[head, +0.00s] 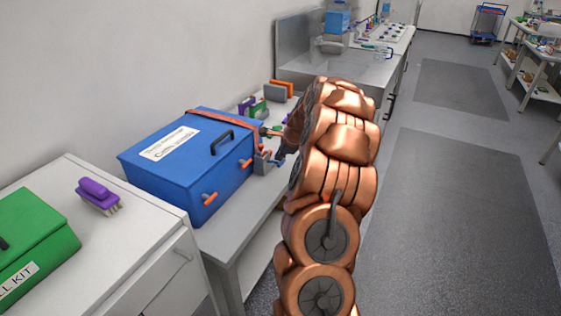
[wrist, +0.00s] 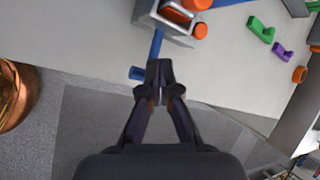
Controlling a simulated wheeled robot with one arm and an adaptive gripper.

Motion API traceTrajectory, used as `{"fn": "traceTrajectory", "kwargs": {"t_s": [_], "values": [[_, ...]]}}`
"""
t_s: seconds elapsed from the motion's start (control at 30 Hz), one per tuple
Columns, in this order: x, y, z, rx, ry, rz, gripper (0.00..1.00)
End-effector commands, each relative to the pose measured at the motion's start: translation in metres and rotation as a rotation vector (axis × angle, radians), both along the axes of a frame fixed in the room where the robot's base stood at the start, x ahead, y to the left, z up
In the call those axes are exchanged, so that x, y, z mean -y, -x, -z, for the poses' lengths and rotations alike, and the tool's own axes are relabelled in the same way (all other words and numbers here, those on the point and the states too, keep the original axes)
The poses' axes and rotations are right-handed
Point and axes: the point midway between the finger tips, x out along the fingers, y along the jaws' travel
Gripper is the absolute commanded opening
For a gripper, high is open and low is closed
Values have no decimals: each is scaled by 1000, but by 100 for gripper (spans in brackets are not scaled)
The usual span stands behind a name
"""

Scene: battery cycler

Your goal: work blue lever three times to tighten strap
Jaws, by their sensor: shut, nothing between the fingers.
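The blue lever (wrist: 157,44) sticks out from a grey ratchet housing (wrist: 150,16) with orange parts in the wrist view. A blue crossbar end (wrist: 137,73) shows just left of my fingertips. My gripper (wrist: 160,70) is shut and empty, with its tips over or against the lever's outer end; I cannot tell if they touch. In the head view the lever (head: 279,162) shows small at the right side of the blue case (head: 170,185). An orange strap (head: 226,119) runs over the case top. My arm hides most of my gripper there.
The case stands on a grey bench. Green (wrist: 261,30) and purple (wrist: 282,52) pieces lie on the bench to the right in the wrist view. A purple brush (head: 98,195) and a green kit box (head: 32,245) stand at left. Open floor lies right of the bench.

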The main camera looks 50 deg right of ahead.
Motion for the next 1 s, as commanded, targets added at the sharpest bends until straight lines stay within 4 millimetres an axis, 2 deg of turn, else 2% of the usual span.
{"fn": "traceTrajectory", "kwargs": {"t_s": [1.0], "values": [[1,3,10,-1,-1,1,0]]}}
